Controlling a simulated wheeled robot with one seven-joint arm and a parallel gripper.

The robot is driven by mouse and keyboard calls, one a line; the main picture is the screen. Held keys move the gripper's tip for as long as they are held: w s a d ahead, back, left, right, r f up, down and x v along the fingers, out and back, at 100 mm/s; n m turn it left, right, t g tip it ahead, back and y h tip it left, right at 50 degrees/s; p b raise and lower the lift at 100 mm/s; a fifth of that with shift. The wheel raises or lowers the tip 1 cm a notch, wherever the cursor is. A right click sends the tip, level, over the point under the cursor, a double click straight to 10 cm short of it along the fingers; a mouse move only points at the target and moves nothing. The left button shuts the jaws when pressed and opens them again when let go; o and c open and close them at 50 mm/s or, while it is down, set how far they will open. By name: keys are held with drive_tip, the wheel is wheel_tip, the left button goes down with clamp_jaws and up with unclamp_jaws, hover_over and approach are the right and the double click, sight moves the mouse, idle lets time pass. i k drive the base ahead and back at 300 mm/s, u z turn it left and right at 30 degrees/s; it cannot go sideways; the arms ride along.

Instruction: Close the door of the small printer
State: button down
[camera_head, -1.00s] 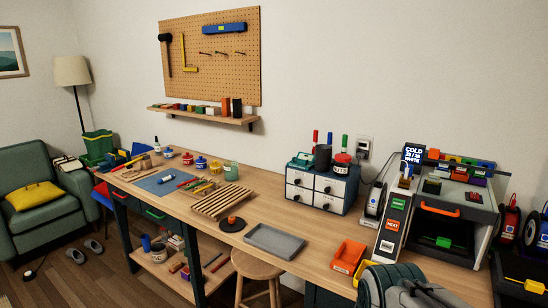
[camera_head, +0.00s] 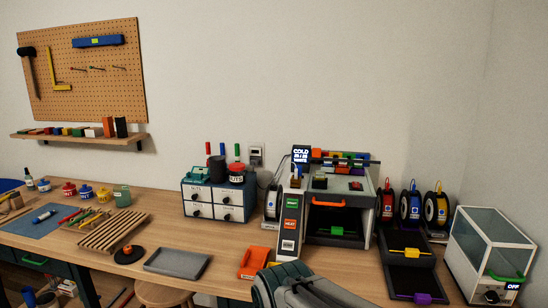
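A grey and black printer (camera_head: 370,225) stands on the right part of the bench, with a lit display reading COLD at its upper left. An orange handle (camera_head: 315,204) runs across the top of its front. The dark chamber shows below the handle, with a green-tabbed plate (camera_head: 338,231) inside; I cannot tell whether a clear door covers it. A white glass-sided box (camera_head: 496,238) with a green handle and an OFF display stands at the far right. I cannot tell which the task calls the small printer. My gripper is not in view; only my grey arm shows at the bottom.
A drawer unit (camera_head: 213,202) stands left of the printer. Black trays (camera_head: 407,276) and several spools (camera_head: 411,203) fill the space between printer and glass box.

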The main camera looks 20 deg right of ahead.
sight(317, 199)
drive_tip(key=z, duration=0.35)
drive_tip(key=k, duration=0.45)
drive_tip(key=z, duration=1.45)
drive_tip(key=i, duration=0.75)
drive_tip(key=u, duration=0.8)
drive_tip(key=i, duration=0.55)
drive_tip(key=u, duration=0.6)
